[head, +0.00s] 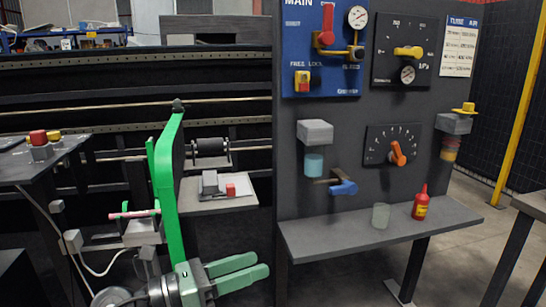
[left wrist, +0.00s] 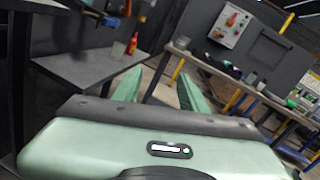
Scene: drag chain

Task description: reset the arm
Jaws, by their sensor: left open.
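My left gripper (head: 262,264) is low in the head view, left of the grey bench shelf. Its two pale green fingers are apart, with nothing between them. In the left wrist view the same gripper (left wrist: 160,78) shows its fingers spread, pointing away over the floor gap between two tables. It touches nothing that I can see. My right gripper is in neither view.
The grey shelf (head: 375,232) carries a red bottle (head: 420,204) and a clear cup (head: 381,216). Above it stands a dark panel (head: 345,120) with valves and gauges. A small side shelf (head: 200,202) is at the centre left. Dark floor lies below the gripper.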

